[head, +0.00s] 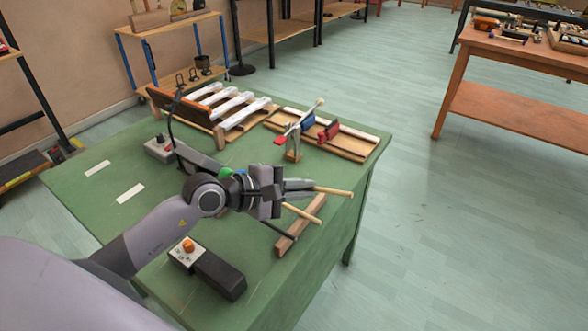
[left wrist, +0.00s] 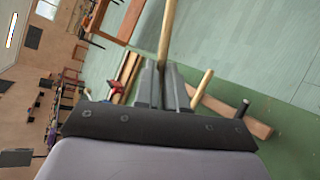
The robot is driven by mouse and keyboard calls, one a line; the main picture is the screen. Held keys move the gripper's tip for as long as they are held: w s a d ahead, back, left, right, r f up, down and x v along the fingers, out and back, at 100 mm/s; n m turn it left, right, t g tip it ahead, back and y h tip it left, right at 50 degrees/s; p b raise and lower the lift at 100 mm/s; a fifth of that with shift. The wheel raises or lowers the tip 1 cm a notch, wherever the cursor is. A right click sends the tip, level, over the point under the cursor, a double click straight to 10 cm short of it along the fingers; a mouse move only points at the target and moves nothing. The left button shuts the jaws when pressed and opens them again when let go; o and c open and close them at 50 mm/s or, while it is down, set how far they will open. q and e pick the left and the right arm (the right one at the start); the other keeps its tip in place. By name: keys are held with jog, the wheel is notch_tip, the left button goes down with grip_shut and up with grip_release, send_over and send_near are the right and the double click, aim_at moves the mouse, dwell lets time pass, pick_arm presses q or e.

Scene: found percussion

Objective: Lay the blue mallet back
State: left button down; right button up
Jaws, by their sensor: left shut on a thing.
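My left gripper (head: 298,187) is shut on a mallet with a pale wooden handle (head: 335,192), whose free end points right, past the fingertips. The same handle shows in the left wrist view (left wrist: 167,32), running up and away between the fingers (left wrist: 160,85). The held mallet's head is hidden or unclear; small green and blue patches show behind my wrist. Below the gripper is a wooden rest bar (head: 299,226). A second pale handle (head: 306,214) and a dark handle (head: 282,231) lie at it. My right gripper is not in view.
The green table (head: 110,215) also holds a wooden slat instrument (head: 240,112), a wooden frame with red and blue blocks (head: 355,140), and a grey box (head: 159,148). A box with an orange knob (head: 188,246) sits near a black block (head: 220,275). Two white strips mark the left.

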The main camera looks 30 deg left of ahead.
pick_arm(q)
jog(key=w+a+f+m+g+y+b, duration=0.1)
jog(key=w+a+m+g+y+b, duration=0.1)
jog(key=w+a, duration=0.2)
jog(key=shift+w+a+f, duration=0.15)
jog(key=shift+w+a, duration=0.25)
jog(key=shift+w, duration=1.35)
notch_tip(320, 180, down, 6)
jog(key=b, duration=0.6)
jog(key=shift+s+b, duration=0.15)
jog(key=shift+b, duration=0.15)
jog(key=shift+f, duration=0.1)
jog(key=shift+f+b, duration=0.3)
jog(key=shift+b, duration=0.35)
